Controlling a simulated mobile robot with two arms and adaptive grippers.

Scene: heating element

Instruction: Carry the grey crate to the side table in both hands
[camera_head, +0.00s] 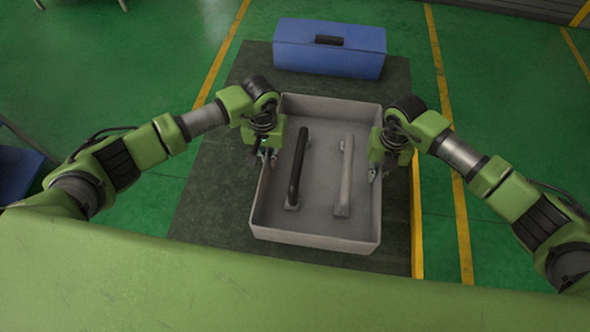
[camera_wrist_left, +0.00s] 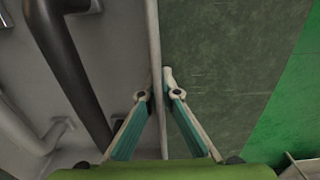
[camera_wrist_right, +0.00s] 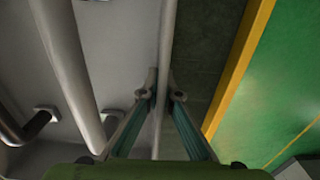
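The grey crate (camera_head: 315,241) is an open, shallow box on a dark, worn surface (camera_head: 213,205). Inside it lie a black handle (camera_head: 298,168) and a light grey handle (camera_head: 345,178). My left gripper (camera_head: 264,160) is at the crate's left wall, one finger inside and one outside; in the left wrist view the fingertips (camera_wrist_left: 158,92) close on the wall (camera_wrist_left: 154,40). My right gripper (camera_head: 379,171) holds the right wall the same way; in the right wrist view its fingertips (camera_wrist_right: 162,92) pinch the rim (camera_wrist_right: 168,35). I cannot identify the side table.
A blue case (camera_head: 330,50) with a dark grip stands just behind the crate on the same surface. Green floor (camera_head: 500,90) with yellow lines (camera_head: 460,215) lies around it. A dark blue object (camera_head: 18,172) shows at the left edge.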

